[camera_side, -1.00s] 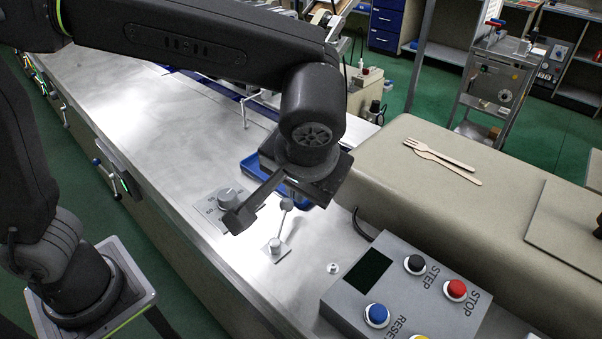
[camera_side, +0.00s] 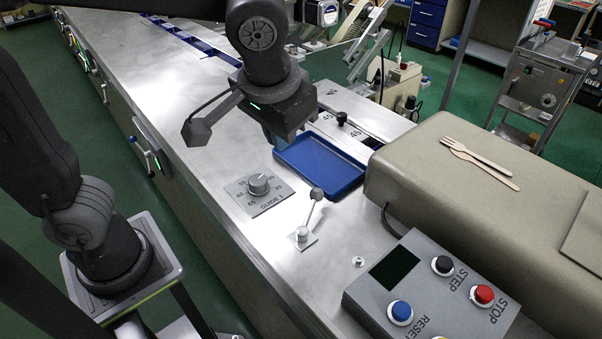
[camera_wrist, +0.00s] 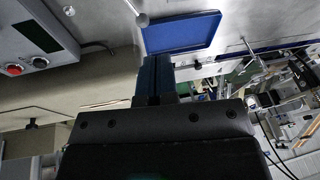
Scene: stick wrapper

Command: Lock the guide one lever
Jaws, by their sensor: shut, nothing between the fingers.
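The guide one lever (camera_side: 310,214) stands on a small square plate beside the GUIDE 1 dial (camera_side: 259,185). Its rod leans toward the back, with a grey ball knob (camera_side: 316,193) at the top. The knob also shows at the top of the wrist view (camera_wrist: 142,20). My gripper (camera_side: 274,140) is above the steel table, behind the lever and apart from it. In the wrist view its fingers (camera_wrist: 155,62) are together and empty, pointing toward the blue tray. In the side view the fingertips are mostly hidden behind the gripper body.
The blue tray (camera_side: 352,178) lies behind the lever, close to my gripper. A black-knobbed lever (camera_side: 342,118) stands farther back. A button box (camera_side: 375,300) is at the front right, and a beige cover (camera_side: 420,170) with wooden cutlery (camera_side: 480,162) is at right. The table left of the dial is clear.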

